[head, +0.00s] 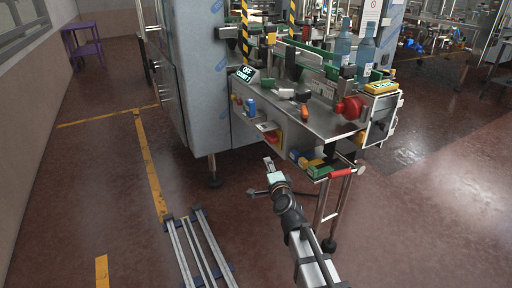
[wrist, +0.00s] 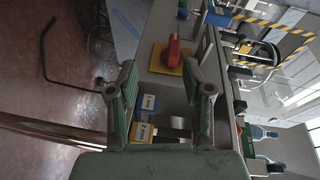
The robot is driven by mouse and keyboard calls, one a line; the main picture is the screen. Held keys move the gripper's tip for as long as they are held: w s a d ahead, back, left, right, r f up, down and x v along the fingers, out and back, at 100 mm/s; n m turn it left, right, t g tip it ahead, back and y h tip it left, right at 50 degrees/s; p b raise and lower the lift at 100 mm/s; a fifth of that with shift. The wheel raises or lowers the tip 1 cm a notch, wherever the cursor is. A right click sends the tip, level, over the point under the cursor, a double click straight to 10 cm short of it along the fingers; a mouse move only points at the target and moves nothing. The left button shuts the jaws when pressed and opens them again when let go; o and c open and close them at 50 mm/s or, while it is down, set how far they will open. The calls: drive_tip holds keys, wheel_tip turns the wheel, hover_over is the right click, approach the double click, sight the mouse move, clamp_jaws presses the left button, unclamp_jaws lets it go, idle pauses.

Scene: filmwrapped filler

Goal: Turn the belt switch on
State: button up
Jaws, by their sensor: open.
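A red rotary switch on a yellow plate (head: 272,137) sits on the front panel of the steel machine. It also shows in the wrist view as a red handle (wrist: 173,50), ahead of my fingers. No readable label ties it to the belt. A small display (head: 245,73) above the panel's left end reads "OFF" and "COUNT 1". My gripper (head: 269,163) is in front of and a little below the red switch. In the wrist view my gripper (wrist: 160,78) is open, with nothing between the fingers and a gap to the switch.
A blue knob (head: 251,107) is left of the red switch. Blue and yellow labelled blocks (wrist: 146,103) sit near my fingers in the wrist view. A red-handled bar (head: 341,173) sticks out at the right. Metal rails (head: 198,250) lie on the floor. The left floor is open.

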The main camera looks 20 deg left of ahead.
sight(269, 138)
drive_tip(key=w+a+m, duration=0.1)
drive_tip(key=w+a, duration=0.1)
drive_tip(key=w, duration=0.3)
drive_tip(key=w+a+r+m+t, duration=0.1)
drive_tip(key=w+a, duration=0.1)
drive_tip(key=w, duration=0.4)
drive_tip(key=w+a+m+h, duration=0.1)
drive_tip(key=w+a, duration=0.2)
drive_tip(key=w, duration=0.2)
drive_tip(key=shift+w+r+t, duration=0.25)
drive_tip(key=shift+r+t, duration=0.15)
drive_tip(key=shift+c, duration=0.4)
clamp_jaws()
